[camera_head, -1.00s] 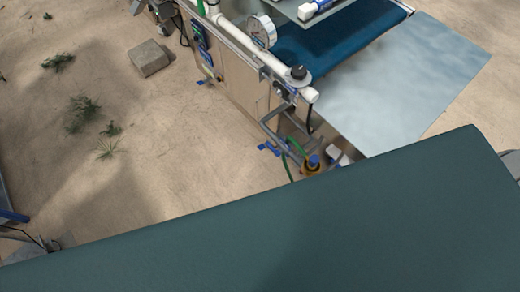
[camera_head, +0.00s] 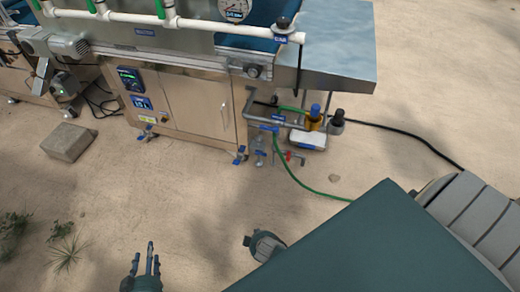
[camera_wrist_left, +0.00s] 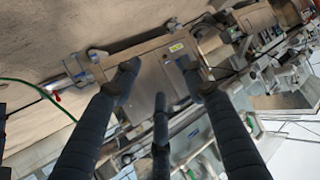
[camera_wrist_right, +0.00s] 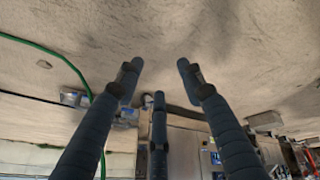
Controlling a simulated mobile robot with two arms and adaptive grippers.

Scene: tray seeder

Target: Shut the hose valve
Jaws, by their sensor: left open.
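The hose valve with a small red handle (camera_head: 289,156) sits low at the right end of the machine, near the ground, beside grey fittings. A green hose (camera_head: 300,182) hangs near it and runs right over the sand. In the left wrist view the red handle (camera_wrist_left: 57,97) shows small at the left, beside the green hose (camera_wrist_left: 28,84). My left gripper (camera_head: 151,254) is open and empty, well left of and nearer than the valve. My right gripper (camera_wrist_right: 158,75) is open and empty in its own wrist view; the green hose (camera_wrist_right: 52,52) passes left of it. The valve is not discernible there.
The machine's cabinet (camera_head: 190,100) stands behind the valve. Amber (camera_head: 313,122) and dark bottle-shaped units (camera_head: 337,120) are just above right of it. A black cable (camera_head: 410,150) crosses the sand. A stone block (camera_head: 68,142) lies left. Sand before the cabinet is open.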

